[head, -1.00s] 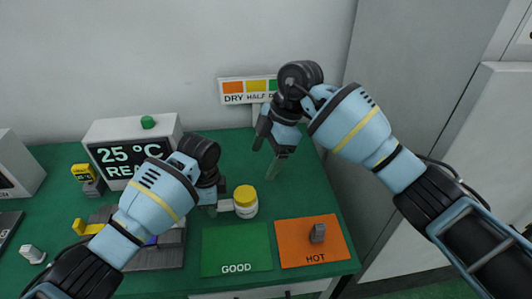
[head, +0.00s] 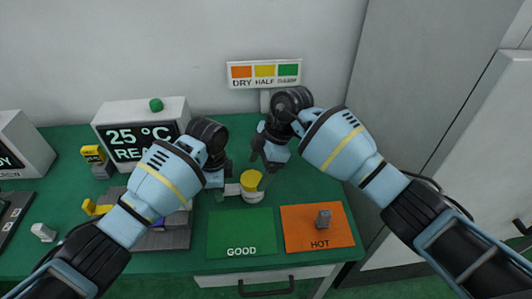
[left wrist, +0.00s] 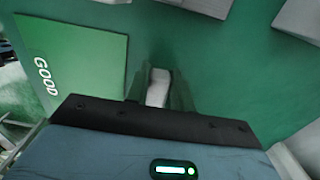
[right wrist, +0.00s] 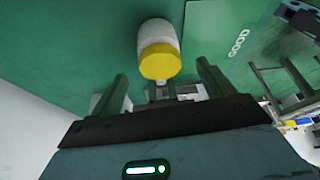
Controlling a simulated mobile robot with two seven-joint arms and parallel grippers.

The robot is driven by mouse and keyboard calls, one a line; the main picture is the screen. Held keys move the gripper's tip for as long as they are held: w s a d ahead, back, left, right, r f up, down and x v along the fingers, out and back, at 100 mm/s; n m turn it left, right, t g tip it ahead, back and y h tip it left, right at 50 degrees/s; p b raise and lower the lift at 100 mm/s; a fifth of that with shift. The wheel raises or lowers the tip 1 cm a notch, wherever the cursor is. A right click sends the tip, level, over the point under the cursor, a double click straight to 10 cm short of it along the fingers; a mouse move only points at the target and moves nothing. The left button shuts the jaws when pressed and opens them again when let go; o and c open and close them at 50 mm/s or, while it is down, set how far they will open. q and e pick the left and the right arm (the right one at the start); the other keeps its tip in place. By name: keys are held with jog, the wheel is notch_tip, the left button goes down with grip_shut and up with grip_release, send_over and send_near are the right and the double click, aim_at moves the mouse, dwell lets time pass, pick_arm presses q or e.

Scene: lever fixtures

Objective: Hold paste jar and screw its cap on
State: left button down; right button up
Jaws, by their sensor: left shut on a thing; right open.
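The paste jar (head: 251,197) is white and stands on the green table behind the GOOD mat. Its yellow cap (head: 250,181) sits on top; I cannot tell how tightly. A pale handle (head: 233,189) sticks out from the jar's left side. My left gripper (head: 222,188) is shut on this handle, which shows between its fingers in the left wrist view (left wrist: 158,87). My right gripper (head: 262,177) is open and empty, close above and right of the cap. In the right wrist view the cap (right wrist: 160,62) lies ahead, between the spread fingers' lines.
A DRY/HALF sign (head: 264,73) stands behind. A temperature display (head: 140,125) is at the left. A tall grey cabinet (head: 430,90) bounds the right.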

aim_at(253, 180)
jog(key=shift+x, duration=1.35)
jog(key=c, duration=1)
jog(key=m, duration=0.1)
jog(key=m+t, duration=0.1)
jog(key=m, duration=0.2)
jog(key=shift+s+m+t, duration=0.3)
jog(key=shift+m+t, duration=0.1)
jog(key=shift+c, duration=0.2)
jog(key=m+t, duration=0.1)
jog(key=m, duration=0.2)
jog(key=shift+s+a, duration=0.1)
jog(key=shift+s, duration=0.05)
jog(key=shift+s+a+m+t+h, duration=0.1)
jog(key=shift+a+m+t+h, duration=0.2)
jog(key=shift+m, duration=0.5)
jog(key=shift+d+m+t+h, duration=0.15)
jog(key=shift+m+t+h, duration=0.15)
jog(key=shift+m, duration=0.4)
jog(key=shift+d, duration=0.1)
